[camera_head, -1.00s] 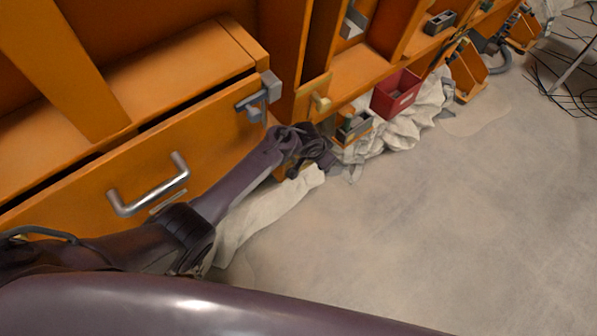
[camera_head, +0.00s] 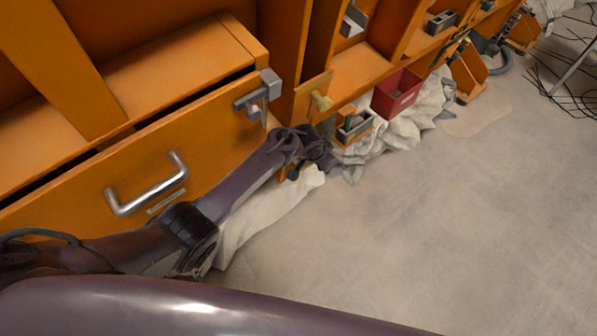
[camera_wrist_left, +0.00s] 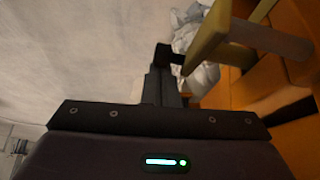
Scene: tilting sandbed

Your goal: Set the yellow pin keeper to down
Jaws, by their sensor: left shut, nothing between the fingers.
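The yellow pin keeper (camera_head: 320,101) is a small dull-yellow piece on the orange frame, right of the grey latch. In the left wrist view a large dull-yellow piece, apparently the keeper (camera_wrist_left: 207,38), stands just right of my fingertips, with a flat plate reaching toward the orange panel. My left gripper (camera_head: 318,157) is just below the keeper in the head view. In the left wrist view its dark fingers (camera_wrist_left: 165,65) are together and empty, close beside the yellow piece; whether they touch it I cannot tell. My right gripper is not in view.
A grey latch (camera_head: 260,92) sits on the corner of the orange drawer front (camera_head: 90,195), which has a metal handle (camera_head: 148,190). A red bin (camera_head: 397,92) and a small grey box (camera_head: 353,127) stand to the right. The pale floor (camera_head: 420,240) is open.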

